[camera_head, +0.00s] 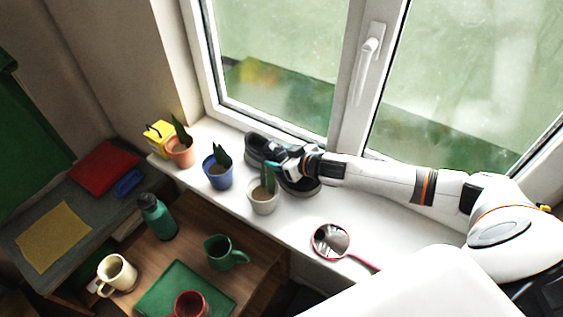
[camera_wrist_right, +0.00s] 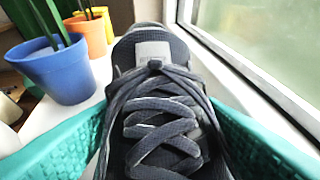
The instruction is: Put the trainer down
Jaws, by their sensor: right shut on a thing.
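The dark grey trainer (camera_head: 257,150) is at the white windowsill, close to the window frame and behind the plant pots. In the right wrist view the trainer (camera_wrist_right: 160,120) fills the middle, with its laces and tongue label facing the camera. My right gripper (camera_head: 283,168) is shut on the trainer, with a teal finger on each side of it. The trainer looks level and low over the sill; whether its sole touches the sill is hidden. My left gripper is not in view.
On the sill (camera_head: 300,229) stand a white pot (camera_head: 263,203), a blue pot (camera_head: 217,178), an orange pot (camera_head: 181,155) and a yellow object (camera_head: 157,137). A red-rimmed mirror (camera_head: 331,241) lies to the right. Below, a wooden desk holds a teal bottle (camera_head: 157,217) and mugs.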

